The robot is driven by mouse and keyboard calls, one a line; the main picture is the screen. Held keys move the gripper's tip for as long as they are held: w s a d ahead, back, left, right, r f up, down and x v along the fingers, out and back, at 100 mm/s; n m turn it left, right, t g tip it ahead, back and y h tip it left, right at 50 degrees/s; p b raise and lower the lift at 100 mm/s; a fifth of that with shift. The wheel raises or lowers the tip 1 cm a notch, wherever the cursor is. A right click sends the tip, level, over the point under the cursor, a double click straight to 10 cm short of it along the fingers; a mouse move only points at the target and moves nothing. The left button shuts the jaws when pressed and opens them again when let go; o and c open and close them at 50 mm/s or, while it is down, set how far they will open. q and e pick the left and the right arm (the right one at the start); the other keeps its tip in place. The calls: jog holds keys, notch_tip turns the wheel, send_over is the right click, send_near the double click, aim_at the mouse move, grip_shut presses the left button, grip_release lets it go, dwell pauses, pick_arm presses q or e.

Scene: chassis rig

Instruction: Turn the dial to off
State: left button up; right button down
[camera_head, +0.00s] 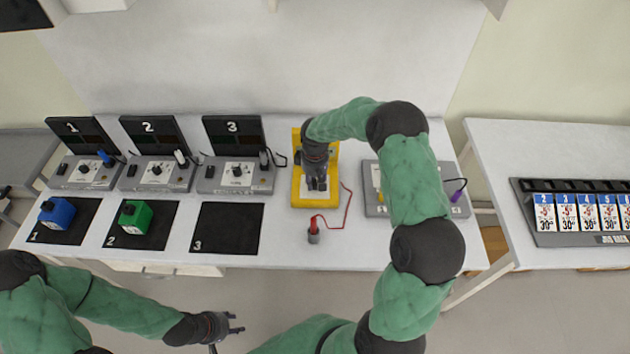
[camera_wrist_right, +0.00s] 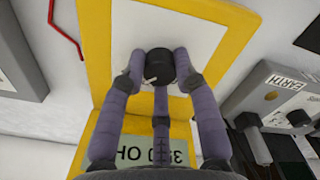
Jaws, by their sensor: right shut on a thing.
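A yellow-framed meter (camera_head: 300,198) lies on the white table, and its yellow border (camera_wrist_right: 97,60) and white face (camera_wrist_right: 200,30) fill the right wrist view. Its black dial (camera_wrist_right: 159,66) has a small white mark on its lower left. The display (camera_wrist_right: 140,150) at the near edge in that view is partly hidden by fingers. My right gripper (camera_head: 316,184) is over the meter, and in the wrist view its purple fingers (camera_wrist_right: 158,75) are shut around the dial. The dial is hidden in the head view. My left gripper (camera_head: 232,323) is open and empty in front of the table.
A red probe (camera_head: 313,229) on a red wire lies in front of the meter. A grey panel (camera_head: 370,190) stands to its right. Three numbered stations with dark mats stand left; a blue box (camera_head: 57,213) and green box (camera_head: 136,217) sit on two mats.

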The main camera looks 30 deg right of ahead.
jog(key=shift+n, duration=0.4)
jog(key=n+p, duration=0.1)
jog(key=n, duration=0.2)
jog(key=shift+n, duration=0.4)
jog(key=n+p, duration=0.1)
jog(key=n, duration=0.3)
jog(key=shift+n, duration=0.3)
jog(key=n+p, duration=0.1)
jog(key=n, duration=0.3)
jog(key=shift+n+p, duration=0.75)
jog(key=shift+n, duration=1.35)
jog(key=c, duration=0.9)
grip_release()
jog(key=shift+c, duration=0.2)
